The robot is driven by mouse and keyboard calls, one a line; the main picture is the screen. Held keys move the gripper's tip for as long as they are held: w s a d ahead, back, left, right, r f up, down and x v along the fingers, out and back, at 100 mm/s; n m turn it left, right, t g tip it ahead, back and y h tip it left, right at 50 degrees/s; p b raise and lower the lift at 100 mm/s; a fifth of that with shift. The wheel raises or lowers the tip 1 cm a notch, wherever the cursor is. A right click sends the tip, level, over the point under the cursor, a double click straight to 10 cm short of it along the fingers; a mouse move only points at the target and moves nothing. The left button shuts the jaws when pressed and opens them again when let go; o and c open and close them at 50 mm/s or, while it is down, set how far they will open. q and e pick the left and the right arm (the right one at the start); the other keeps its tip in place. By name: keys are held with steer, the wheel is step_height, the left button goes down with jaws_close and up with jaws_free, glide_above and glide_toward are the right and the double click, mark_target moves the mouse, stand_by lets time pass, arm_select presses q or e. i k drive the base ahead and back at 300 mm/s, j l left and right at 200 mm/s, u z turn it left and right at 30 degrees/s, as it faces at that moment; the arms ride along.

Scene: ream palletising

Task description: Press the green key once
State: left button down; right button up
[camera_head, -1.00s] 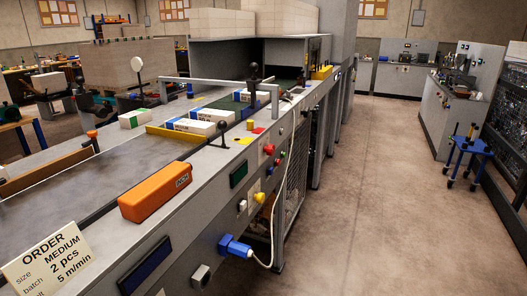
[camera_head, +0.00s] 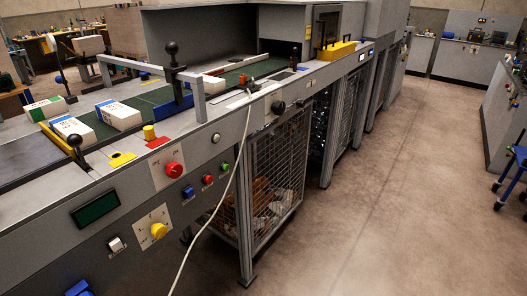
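The green key (camera_head: 225,167) is a small round button on the front panel of the grey machine, at the right end of a short row. A red button (camera_head: 208,180) and a blue switch (camera_head: 188,192) sit to its left. A larger red knob (camera_head: 174,170) is above and to the left of that row. Nothing covers the green key. Neither of my grippers shows in the head view.
A white cable (camera_head: 240,150) hangs down the machine front just right of the green key. A yellow knob (camera_head: 158,231) and a dark display (camera_head: 96,208) are lower left. Paper reams (camera_head: 120,115) lie on the machine top. The floor (camera_head: 370,200) at right is clear.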

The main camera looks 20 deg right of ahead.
mark_target(226, 167)
steer(key=i+l, duration=0.1)
steer(key=l, duration=0.55)
steer(key=i+l, duration=0.1)
steer(key=l, duration=0.6)
steer(key=i+l, duration=0.1)
steer(key=l, duration=0.55)
